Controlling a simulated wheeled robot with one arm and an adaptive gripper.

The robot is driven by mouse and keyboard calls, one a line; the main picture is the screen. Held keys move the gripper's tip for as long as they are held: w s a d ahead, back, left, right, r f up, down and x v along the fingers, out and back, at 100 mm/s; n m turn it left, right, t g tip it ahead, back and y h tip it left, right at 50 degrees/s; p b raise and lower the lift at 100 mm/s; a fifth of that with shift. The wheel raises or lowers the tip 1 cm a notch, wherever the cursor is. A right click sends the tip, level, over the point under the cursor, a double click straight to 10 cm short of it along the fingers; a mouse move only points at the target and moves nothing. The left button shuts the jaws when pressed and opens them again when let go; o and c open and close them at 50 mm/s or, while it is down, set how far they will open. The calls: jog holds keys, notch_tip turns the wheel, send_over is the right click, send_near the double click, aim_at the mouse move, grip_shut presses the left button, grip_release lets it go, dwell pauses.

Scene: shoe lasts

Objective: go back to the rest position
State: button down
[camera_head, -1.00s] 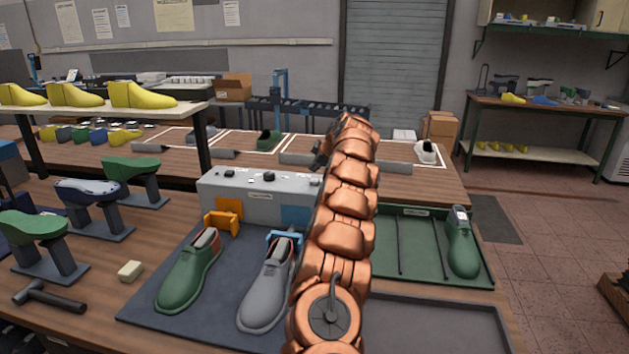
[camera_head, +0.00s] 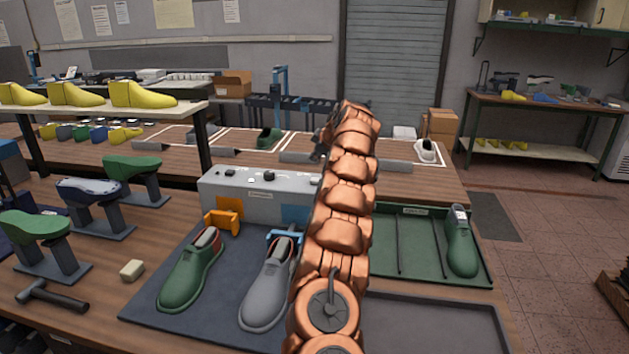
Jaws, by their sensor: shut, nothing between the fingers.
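My copper-coloured arm rises through the middle of the view, and its far end is above the back workbench. My gripper (camera_head: 318,151) shows only as a small dark part at the left of the arm's end, mostly hidden by the arm. It is shut and holds nothing, clear of the shoes. A green shoe (camera_head: 188,272) and a grey shoe (camera_head: 264,290) lie on a dark mat (camera_head: 150,308). The grey shoe's right edge is close behind my arm in the picture. Another green shoe (camera_head: 461,245) lies in the green tray (camera_head: 418,262) on the right.
A grey control box (camera_head: 250,189) stands behind the mat, partly hidden by my arm. Shoe lasts on stands (camera_head: 90,203), a hammer (camera_head: 52,296) and a pale block (camera_head: 132,270) are at left. An empty grey tray (camera_head: 435,325) is front right. The back bench (camera_head: 240,165) holds shoes.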

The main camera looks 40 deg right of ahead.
dwell(0.3)
jog(key=a+r+g+y, duration=0.1)
jog(key=a+y, duration=0.1)
jog(key=a, duration=1)
jog(key=a+r+g+y, duration=0.1)
jog(key=a+r+y, duration=0.1)
jog(key=a, duration=1.1)
jog(key=s+a+m+g+y, duration=0.1)
jog(key=s+a, duration=0.4)
jog(key=a, duration=0.4)
jog(key=s+a+g+y, duration=0.1)
jog(key=s+a+g, duration=0.1)
jog(key=s+a, duration=0.5)
jog(key=s+a+f+m+g+h, duration=0.1)
jog(key=s+a+f+g, duration=0.15)
jog(key=s+a, duration=0.45)
jog(key=s+a+f+m+g, duration=0.1)
jog(key=s+a+f, duration=0.25)
jog(key=s, duration=0.55)
jog(key=s+f+m+g+h, duration=0.1)
jog(key=s+f, duration=0.2)
jog(key=s, duration=0.7)
jog(key=s+f+m+g+h, duration=0.1)
jog(key=s+f+m, duration=0.1)
jog(key=s, duration=0.9)
jog(key=shift+a+f+h, duration=0.25)
jog(key=shift+f+h, duration=0.15)
jog(key=shift+f, duration=0.35)
